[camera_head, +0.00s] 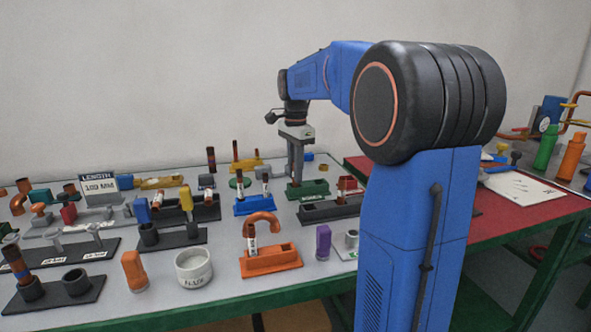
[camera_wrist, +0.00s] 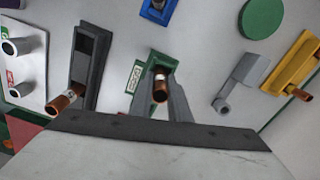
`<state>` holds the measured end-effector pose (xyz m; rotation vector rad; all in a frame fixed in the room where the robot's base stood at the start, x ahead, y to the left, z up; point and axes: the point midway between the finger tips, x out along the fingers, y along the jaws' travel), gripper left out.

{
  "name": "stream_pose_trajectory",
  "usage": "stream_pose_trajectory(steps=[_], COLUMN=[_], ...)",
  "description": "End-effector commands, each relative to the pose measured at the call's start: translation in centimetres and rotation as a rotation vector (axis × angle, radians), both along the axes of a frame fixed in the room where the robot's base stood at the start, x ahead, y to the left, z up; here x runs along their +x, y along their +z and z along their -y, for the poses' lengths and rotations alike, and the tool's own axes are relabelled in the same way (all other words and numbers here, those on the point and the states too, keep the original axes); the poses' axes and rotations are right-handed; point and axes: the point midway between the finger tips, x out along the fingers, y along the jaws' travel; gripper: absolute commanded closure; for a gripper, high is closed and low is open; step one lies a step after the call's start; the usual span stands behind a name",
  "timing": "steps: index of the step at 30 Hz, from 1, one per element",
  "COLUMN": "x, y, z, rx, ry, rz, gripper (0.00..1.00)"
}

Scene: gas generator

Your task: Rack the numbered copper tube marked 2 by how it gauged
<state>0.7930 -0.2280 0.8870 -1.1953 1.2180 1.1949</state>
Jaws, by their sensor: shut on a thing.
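My gripper (camera_head: 295,172) points down at the green holder (camera_head: 316,187) in the middle of the table. In the wrist view its grey fingers (camera_wrist: 160,95) are shut on a short copper tube (camera_wrist: 160,84) with a white band, which stands at the green holder (camera_wrist: 134,76). I cannot tell whether the tube's lower end is inside the holder. The number on its band is not readable. In the head view my fingers hide this tube. A sign reading LENGTH (camera_head: 98,183) stands at the back left.
A black holder with a copper tube (camera_wrist: 67,98) is close beside my gripper. A red surface (camera_head: 500,222) lies right.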

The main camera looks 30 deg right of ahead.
Motion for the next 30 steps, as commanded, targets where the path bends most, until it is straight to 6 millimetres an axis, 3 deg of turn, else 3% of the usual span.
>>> stream_pose_trajectory(steps=[8, 9, 12, 23, 30], x=[0.0, 0.0, 0.0, 0.0, 0.1], y=[-0.7, -0.7, -0.7, -0.2, 3.2], z=[0.0, 0.0, 0.0, 0.0, 0.0], rx=[0.000, 0.000, 0.000, 0.000, -0.001], ry=[0.000, 0.000, 0.000, 0.000, 0.000], rz=[-0.001, -0.001, -0.001, 0.001, 0.003], gripper=[1.00, 0.79, 0.62, 0.62, 0.62])
